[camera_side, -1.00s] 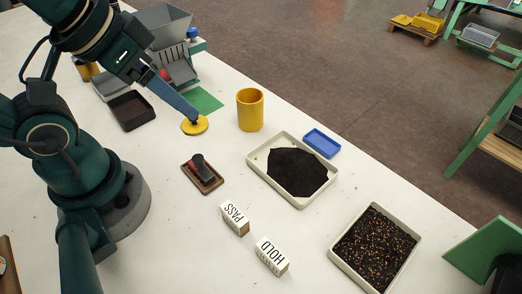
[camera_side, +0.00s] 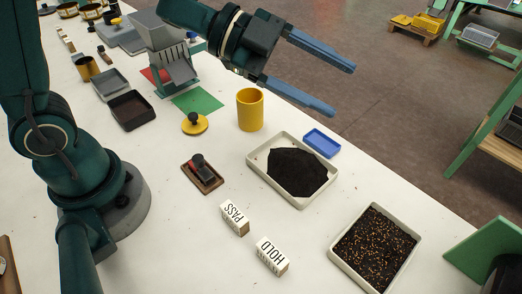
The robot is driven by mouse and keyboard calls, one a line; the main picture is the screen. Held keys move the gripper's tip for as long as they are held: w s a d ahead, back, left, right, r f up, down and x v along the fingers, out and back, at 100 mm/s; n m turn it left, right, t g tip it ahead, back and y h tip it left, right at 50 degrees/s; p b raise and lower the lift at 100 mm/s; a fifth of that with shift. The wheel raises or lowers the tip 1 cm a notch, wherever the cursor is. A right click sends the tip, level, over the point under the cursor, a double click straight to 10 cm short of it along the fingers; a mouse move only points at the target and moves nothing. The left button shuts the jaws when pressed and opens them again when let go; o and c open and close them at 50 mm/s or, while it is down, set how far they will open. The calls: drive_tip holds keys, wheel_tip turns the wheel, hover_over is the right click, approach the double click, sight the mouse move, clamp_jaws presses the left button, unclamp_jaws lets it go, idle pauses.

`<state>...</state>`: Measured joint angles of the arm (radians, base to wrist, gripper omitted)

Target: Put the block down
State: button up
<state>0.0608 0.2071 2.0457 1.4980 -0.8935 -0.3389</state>
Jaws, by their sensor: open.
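Two white blocks stand on the white table in the side view. Nothing is between the fingers. Both blocks are well apart from my gripper, nearer the front of the table.
A yellow cup (camera_side: 250,110), a yellow knobbed disc (camera_side: 195,124), a stamp on a brown pad (camera_side: 202,175), a tray of dark material (camera_side: 334,182), a blue dish (camera_side: 322,142) and a speckled tray (camera_side: 335,252) occupy the table. A grey hopper (camera_side: 160,32) stands behind.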

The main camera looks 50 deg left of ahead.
drive_tip(key=s+d+f+m+g+h, duration=0.1)
drive_tip(key=s+d+f+m+g, duration=0.15)
drive_tip(key=s+f+g, duration=0.4)
drive_tip(key=g, duration=0.6)
approach(269, 244)
drive_tip(key=d, duration=0.2)
drive_tip(key=s+d+m, duration=0.1)
drive_tip(key=shift+s+d+f+t+y, duration=0.15)
drive_tip(key=shift+d+f+t+y, duration=0.1)
drive_tip(key=shift+f+y, duration=0.1)
drive_tip(key=shift+s+d+f, duration=0.1)
drive_tip(key=shift+s+f, duration=0.05)
drive_tip(key=shift+x, duration=2.45)
drive_tip(key=shift+c, duration=0.3)
clamp_jaws()
